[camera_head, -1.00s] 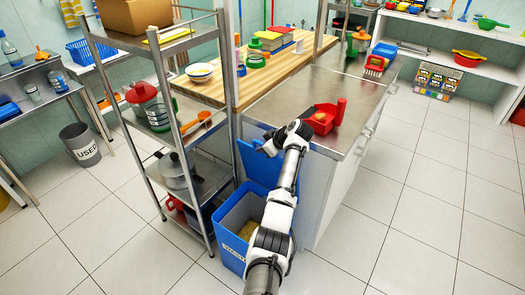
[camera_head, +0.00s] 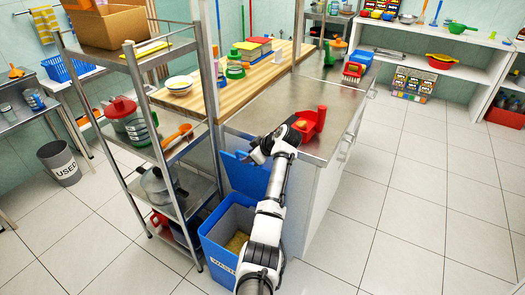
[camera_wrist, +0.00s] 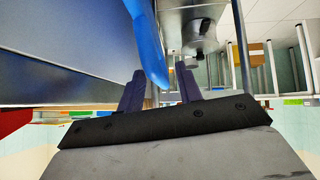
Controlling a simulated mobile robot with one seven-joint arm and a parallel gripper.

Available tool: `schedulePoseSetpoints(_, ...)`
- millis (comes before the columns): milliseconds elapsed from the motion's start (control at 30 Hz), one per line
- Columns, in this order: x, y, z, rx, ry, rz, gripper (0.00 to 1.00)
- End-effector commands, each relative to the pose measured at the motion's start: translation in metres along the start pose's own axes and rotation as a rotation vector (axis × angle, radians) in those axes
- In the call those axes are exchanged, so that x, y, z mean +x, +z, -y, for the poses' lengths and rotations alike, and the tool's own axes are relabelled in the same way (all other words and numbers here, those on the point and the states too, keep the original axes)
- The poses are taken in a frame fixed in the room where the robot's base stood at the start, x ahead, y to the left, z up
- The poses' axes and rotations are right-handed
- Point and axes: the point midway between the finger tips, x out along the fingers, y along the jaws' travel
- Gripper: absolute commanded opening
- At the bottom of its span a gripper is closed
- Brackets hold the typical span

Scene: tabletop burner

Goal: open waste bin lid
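The blue waste bin (camera_head: 222,255) stands on the floor between the metal rack and the counter end. Its top is open and yellowish contents show inside. Its blue lid (camera_head: 243,176) is raised, standing up at the back of the bin by the counter. My gripper (camera_head: 256,152) is at the top of the raised lid. In the wrist view my gripper's fingers (camera_wrist: 160,88) are apart. The edge of the blue lid (camera_wrist: 149,42) reaches into the gap between them, and I cannot tell whether it touches a finger.
The metal rack (camera_head: 142,95) with a pot (camera_head: 160,186) stands close on the left. A grey used bin (camera_head: 59,162) is far left. The floor at right is clear.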

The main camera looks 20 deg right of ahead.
Motion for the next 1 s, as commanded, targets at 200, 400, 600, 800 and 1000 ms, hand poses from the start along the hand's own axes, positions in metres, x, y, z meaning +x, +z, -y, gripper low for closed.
schedulePoseSetpoints(200, -0.051, 0.002, -0.001, 0.0, 0.005, 0.0, 0.35)
schedulePoseSetpoints(400, -0.09, 0.002, -0.001, 0.001, 0.003, 0.0, 0.35)
schedulePoseSetpoints(600, -0.109, 0.001, 0.0, 0.001, 0.001, 0.001, 0.35)
schedulePoseSetpoints(800, -0.113, 0.001, 0.0, 0.001, 0.0, 0.001, 0.35)
schedulePoseSetpoints(1000, -0.11, -0.001, 0.001, 0.004, 0.006, 0.004, 0.23)
